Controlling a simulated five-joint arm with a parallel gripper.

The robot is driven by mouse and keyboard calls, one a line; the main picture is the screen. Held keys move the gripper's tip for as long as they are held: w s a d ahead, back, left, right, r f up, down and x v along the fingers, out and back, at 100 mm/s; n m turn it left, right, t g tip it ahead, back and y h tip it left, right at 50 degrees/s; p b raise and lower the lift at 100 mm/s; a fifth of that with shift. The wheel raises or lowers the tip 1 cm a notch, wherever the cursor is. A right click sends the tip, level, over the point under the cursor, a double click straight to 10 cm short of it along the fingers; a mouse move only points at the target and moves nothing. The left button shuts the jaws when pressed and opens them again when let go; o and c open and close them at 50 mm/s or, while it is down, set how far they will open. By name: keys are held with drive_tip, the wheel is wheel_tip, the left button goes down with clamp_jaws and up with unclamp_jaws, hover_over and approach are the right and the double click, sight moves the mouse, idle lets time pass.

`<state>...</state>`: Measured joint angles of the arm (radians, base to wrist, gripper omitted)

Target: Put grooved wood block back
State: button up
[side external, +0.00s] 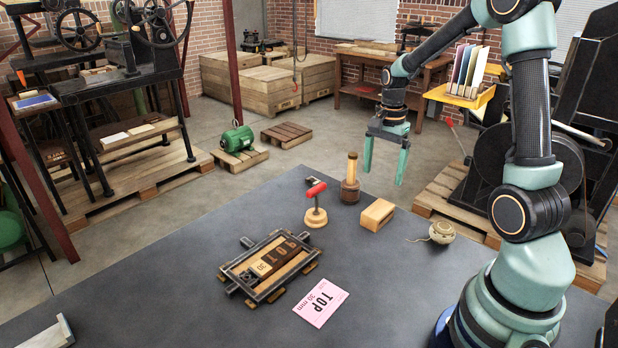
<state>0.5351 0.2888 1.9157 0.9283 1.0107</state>
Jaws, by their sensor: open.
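A pale wood block (376,215) lies on the dark table (215,226), right of a wooden mallet-like tool (350,185). It looks like the grooved wood block, but a groove is too small to make out. My gripper (384,177) hangs above and beyond the block in the picture, fingers pointing down. Its two fingers are spread wide with nothing between them, and it is apart from the block.
A framed form with letter blocks (270,266) lies mid-table beside a pink card (321,302). A twine ball (442,232) sits near the right edge. A pale piece (47,336) is at the lower left. Table space at left is clear.

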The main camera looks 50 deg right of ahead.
drive_tip(key=s+a+r+n+t, duration=0.2)
drive_tip(key=a+r+n, duration=0.4)
drive_tip(key=a+n, duration=0.3)
drive_tip(key=s+a+r+n+t, duration=0.3)
drive_tip(key=a+r+n, duration=0.3)
drive_tip(key=a, duration=0.5)
drive_tip(key=n, duration=0.2)
drive_tip(key=shift+s+n+t, duration=0.3)
drive_tip(key=shift+n, duration=0.1)
